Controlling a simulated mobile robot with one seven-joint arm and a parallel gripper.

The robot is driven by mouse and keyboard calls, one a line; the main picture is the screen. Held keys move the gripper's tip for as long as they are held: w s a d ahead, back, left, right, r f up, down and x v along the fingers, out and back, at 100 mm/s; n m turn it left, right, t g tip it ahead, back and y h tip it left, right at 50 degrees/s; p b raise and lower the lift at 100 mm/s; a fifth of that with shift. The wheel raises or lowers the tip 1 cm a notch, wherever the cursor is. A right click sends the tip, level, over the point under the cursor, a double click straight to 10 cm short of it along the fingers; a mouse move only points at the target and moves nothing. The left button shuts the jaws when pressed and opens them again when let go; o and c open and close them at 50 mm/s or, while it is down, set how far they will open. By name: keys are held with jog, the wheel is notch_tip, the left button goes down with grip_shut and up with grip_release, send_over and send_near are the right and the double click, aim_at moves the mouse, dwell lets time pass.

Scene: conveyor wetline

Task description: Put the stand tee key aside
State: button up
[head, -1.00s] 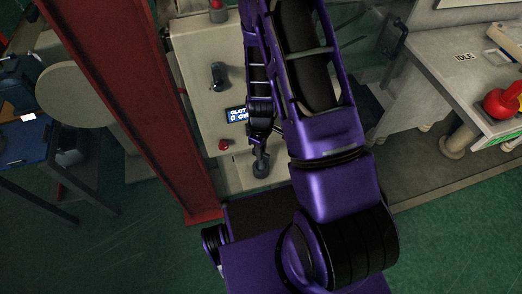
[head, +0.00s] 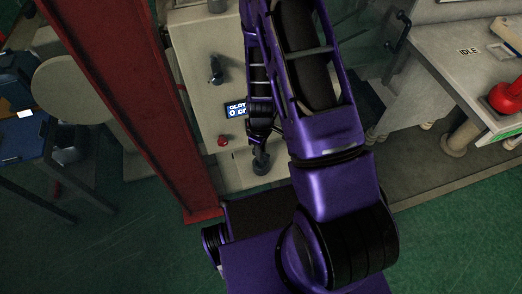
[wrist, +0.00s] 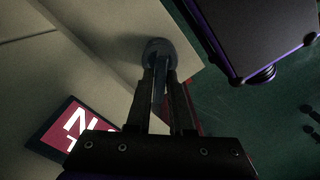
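The stand tee key appears to be the dark grey piece at my fingertips. In the wrist view, its round, disc-like end (wrist: 157,46) lies just beyond the fingers and a grey shaft runs back between them. My gripper (wrist: 160,78) looks shut on that shaft, with one finger on each side. In the head view, my gripper (head: 261,150) points down in front of the pale panel's lower part, and the round end (head: 261,168) shows below it. The fingers are small there, and the key's upper part is hidden by my gripper.
The pale control panel (head: 203,92) carries a black handle (head: 215,69), a red button (head: 223,141) and a small display (head: 236,109). A red post (head: 130,100) stands left of it.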

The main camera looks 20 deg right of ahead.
jog(key=o, duration=0.4)
notch_tip(320, 180, up, 18)
jog(key=p, duration=0.3)
jog(key=shift+f, duration=0.25)
